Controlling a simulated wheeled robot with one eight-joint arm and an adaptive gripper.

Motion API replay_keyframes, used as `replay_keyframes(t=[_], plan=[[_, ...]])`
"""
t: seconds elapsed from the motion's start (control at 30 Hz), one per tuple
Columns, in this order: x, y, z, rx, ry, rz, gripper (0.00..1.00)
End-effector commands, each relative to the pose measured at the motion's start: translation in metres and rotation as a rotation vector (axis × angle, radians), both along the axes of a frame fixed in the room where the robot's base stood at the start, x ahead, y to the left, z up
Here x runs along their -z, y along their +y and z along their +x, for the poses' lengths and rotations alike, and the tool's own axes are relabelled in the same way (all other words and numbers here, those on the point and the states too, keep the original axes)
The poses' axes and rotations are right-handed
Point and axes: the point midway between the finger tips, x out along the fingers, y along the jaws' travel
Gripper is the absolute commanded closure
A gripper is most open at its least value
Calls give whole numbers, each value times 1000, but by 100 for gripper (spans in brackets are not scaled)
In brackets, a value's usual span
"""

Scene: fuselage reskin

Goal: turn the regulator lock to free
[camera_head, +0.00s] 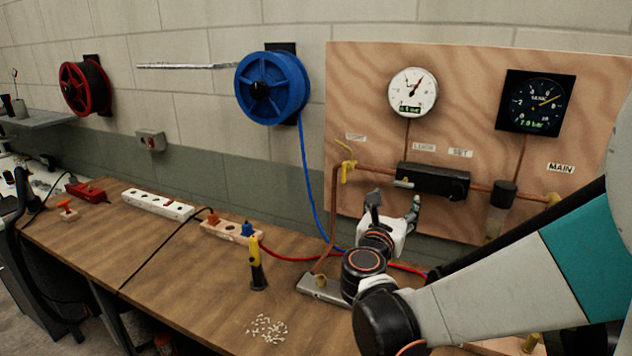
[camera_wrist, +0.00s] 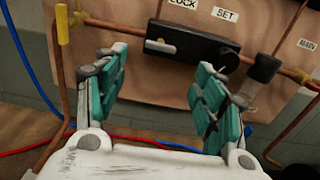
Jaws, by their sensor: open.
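The regulator is a black block (camera_head: 433,181) on the copper pipe of the wooden panel, under the LOCK and SET labels. It also shows in the wrist view (camera_wrist: 190,43). A small pale lever (camera_wrist: 160,47), seemingly the lock, sits on its left front beneath the LOCK label; in the head view the lever (camera_head: 403,183) lies roughly level. A dark round knob is at the block's right end (camera_wrist: 229,60). My gripper (camera_head: 394,205) is open and empty, below and in front of the block. Its teal-padded fingers (camera_wrist: 158,88) stand apart, touching nothing visible.
Two gauges, one white (camera_head: 413,92) and one black (camera_head: 536,103), are above on the panel. A yellow valve handle (camera_head: 347,171) is left of the regulator. A blue hose reel (camera_head: 272,87) hangs on the wall. A yellow-black tool (camera_head: 256,265) stands on the bench (camera_head: 190,265).

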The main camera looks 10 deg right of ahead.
Motion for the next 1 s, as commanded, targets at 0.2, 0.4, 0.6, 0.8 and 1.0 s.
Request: replay_keyframes(t=[0.2, 0.4, 0.6, 0.8, 1.0], plan=[[2, -25, 36, 3, 0, 2, 37], [2, -47, 67, 3, -1, 3, 37], [1, -61, 89, 2, -1, 4, 37], [0, -66, 98, 0, -1, 4, 37], [0, -67, 98, 0, -1, 4, 37]])
